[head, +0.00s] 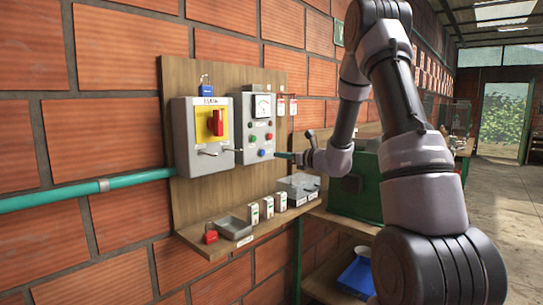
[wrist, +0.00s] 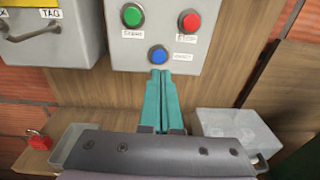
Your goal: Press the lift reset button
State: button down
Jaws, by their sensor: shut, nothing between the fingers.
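The blue button (wrist: 158,55) sits low on the grey control box (head: 256,118), with a small white label beside it that looks like RESET. It also shows in the head view (head: 262,153). A green button (wrist: 132,15) and a red button (wrist: 190,22) are above it. My gripper (wrist: 160,73) has its teal fingers shut together and empty. Their tips are just below the blue button in the wrist view. In the head view the fingers point at the box from the right. I cannot tell whether the tips touch the button or box.
A grey switch box (head: 200,135) with a red handle on yellow is left of the control box. Both hang on a wooden board (head: 190,205). A shelf below bears a red padlock (head: 210,236), a grey tray (head: 234,228) and a clear-lidded box (head: 299,188).

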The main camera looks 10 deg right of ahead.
jog(key=v, duration=0.6)
jog(key=shift+s, duration=0.25)
jog(key=shift+r, duration=0.1)
jog(key=s+a+r+n+g+y, duration=0.1)
jog(key=s+a+r+n+g, duration=0.3)
jog(key=s+a+n, duration=0.3)
jog(key=s+a+r+n+g+y, duration=0.1)
jog(key=s+a+r+n+g, duration=0.25)
jog(key=s+n, duration=0.45)
jog(key=s+d+r+n+h, duration=0.1)
jog(key=s+d+n+h, duration=0.3)
jog(key=s, duration=0.5)
jog(key=s+d+r+n+h, duration=0.1)
jog(key=s+d+n+h, duration=0.4)
jog(key=s, duration=0.4)
jog(key=shift+n+h, duration=0.4)
jog(key=shift+n, duration=0.1)
